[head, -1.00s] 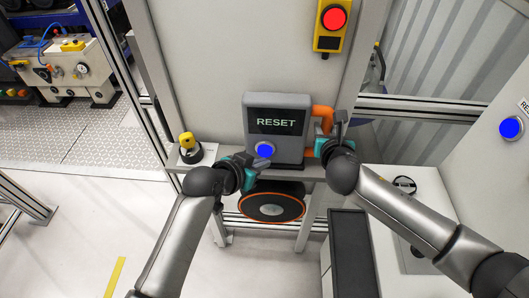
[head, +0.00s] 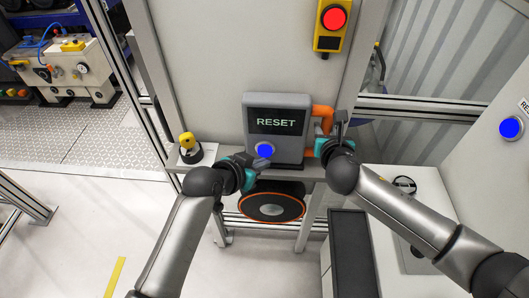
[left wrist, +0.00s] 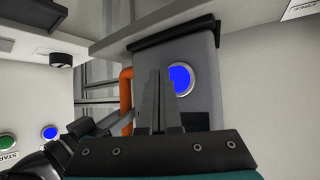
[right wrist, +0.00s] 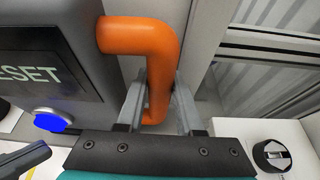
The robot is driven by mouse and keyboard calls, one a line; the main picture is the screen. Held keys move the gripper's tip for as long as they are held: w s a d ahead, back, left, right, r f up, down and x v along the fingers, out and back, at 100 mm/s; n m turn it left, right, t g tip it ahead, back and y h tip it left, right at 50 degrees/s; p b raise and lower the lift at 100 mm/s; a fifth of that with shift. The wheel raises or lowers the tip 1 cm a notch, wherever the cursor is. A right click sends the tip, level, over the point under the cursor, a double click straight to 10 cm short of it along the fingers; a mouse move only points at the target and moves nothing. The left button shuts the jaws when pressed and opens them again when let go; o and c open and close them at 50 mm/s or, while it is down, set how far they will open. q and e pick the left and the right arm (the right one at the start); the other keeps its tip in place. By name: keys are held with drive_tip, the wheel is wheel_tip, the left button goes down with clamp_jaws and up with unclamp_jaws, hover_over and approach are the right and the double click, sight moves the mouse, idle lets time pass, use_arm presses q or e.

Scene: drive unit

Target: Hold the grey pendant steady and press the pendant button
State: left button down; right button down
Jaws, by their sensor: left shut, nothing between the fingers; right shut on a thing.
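The grey pendant (head: 263,104) stands upright on a shelf, its screen reading RESET. Its blue button (head: 264,150) is on the lower front and also shows in the left wrist view (left wrist: 180,79). An orange handle (head: 322,112) is on the pendant's right side. My right gripper (head: 338,134) is shut on this handle; the right wrist view shows the handle (right wrist: 158,75) between its fingers (right wrist: 158,105). My left gripper (head: 257,162) is shut and empty, its tips at the button's lower edge in the head view. I cannot tell whether they touch it.
The shelf (head: 220,156) also bears a yellow-topped black knob (head: 189,149) at left. A yellow box with a red button (head: 333,18) hangs above. A black-and-orange disc (head: 272,206) sits below the shelf. Another blue button (head: 510,128) is on the right panel.

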use_arm(q)
drive_tip(key=shift+w, duration=0.15)
use_arm(e)
drive_tip(key=shift+r, duration=0.15)
idle(0.4)
use_arm(q)
drive_tip(key=shift+w, duration=0.3)
drive_tip(key=shift+w, duration=0.65)
use_arm(e)
drive_tip(key=shift+a, duration=0.1)
idle(1.1)
use_arm(q)
drive_tip(key=shift+s, duration=1.15)
drive_tip(key=shift+s, duration=2.5)
use_arm(e)
drive_tip(key=shift+c, duration=2.4)
unclamp_jaws()
